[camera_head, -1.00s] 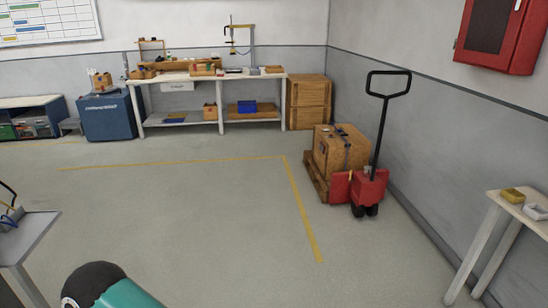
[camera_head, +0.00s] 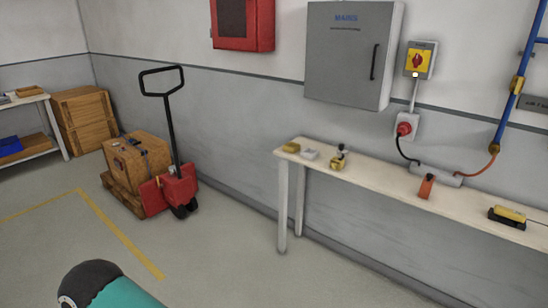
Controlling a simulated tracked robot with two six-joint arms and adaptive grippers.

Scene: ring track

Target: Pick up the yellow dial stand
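A small stand with a yellow base and a dark and pale upper part (camera_head: 337,164), which looks like the yellow dial stand, is upright on the narrow wall bench (camera_head: 390,183). It is near the bench's left end. A white tray-like item (camera_head: 310,154) and a yellow block-like item (camera_head: 291,148) sit to its left. Its dial face is too small to make out. Neither gripper is in view; only a teal and black part of my arm shows at the bottom left.
An orange item (camera_head: 426,187) and a yellow and black device (camera_head: 508,215) lie farther right on the bench. A red pallet jack (camera_head: 171,190) with a crate (camera_head: 137,158) stands at left. Open floor (camera_head: 205,245) lies between jack and bench.

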